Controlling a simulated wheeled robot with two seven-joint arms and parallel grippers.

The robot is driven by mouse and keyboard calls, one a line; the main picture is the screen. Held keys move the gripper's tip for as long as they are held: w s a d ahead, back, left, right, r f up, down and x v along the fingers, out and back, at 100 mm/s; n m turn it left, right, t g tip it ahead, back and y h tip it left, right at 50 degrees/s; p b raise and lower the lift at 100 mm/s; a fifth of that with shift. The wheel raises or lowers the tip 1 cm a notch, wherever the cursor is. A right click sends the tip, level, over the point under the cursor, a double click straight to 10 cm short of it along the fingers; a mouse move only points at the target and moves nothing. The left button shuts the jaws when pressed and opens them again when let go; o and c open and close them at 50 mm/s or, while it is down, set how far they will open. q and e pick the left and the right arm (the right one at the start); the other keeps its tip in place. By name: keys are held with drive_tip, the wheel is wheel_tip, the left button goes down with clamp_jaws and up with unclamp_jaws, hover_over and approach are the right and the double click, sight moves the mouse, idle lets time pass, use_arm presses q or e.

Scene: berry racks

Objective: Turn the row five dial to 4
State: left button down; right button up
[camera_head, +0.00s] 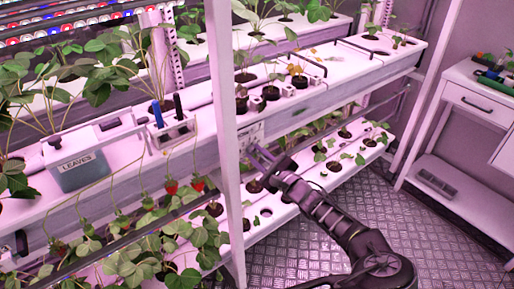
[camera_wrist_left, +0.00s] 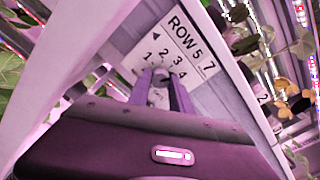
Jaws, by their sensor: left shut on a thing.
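The row five dial (camera_wrist_left: 160,79) is a small grey knob on a white plate marked "ROW 5" (camera_wrist_left: 186,40) in the left wrist view. The plate carries the numbers 1, 2, 3 and 4 around the dial. My left gripper (camera_wrist_left: 161,84) has its two purple fingers closed on either side of the knob. The fingers hide part of it, and I cannot tell which number it points to. In the head view my left gripper (camera_head: 254,154) reaches the front of the rack just right of the pink post. My right gripper is not in view.
The pink upright post (camera_head: 222,120) stands close left of my gripper. A lower white shelf (camera_head: 285,210) with potted plants lies below. A bin marked "LEAVES" (camera_head: 88,165) and a pen holder (camera_head: 172,131) sit on the left shelf. The metal floor (camera_head: 420,235) is open at right.

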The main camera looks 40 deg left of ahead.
use_arm(q)
drive_tip(key=shift+m+p, duration=1)
drive_tip(key=shift+m, duration=0.4)
drive_tip(key=c, duration=1.2)
unclamp_jaws()
drive_tip(key=shift+o, duration=0.2)
drive_tip(key=shift+d, duration=0.1)
drive_tip(key=b+v, duration=0.1)
drive_tip(key=v, duration=0.6)
drive_tip(key=shift+d, duration=0.3)
drive_tip(key=shift+s, duration=0.1)
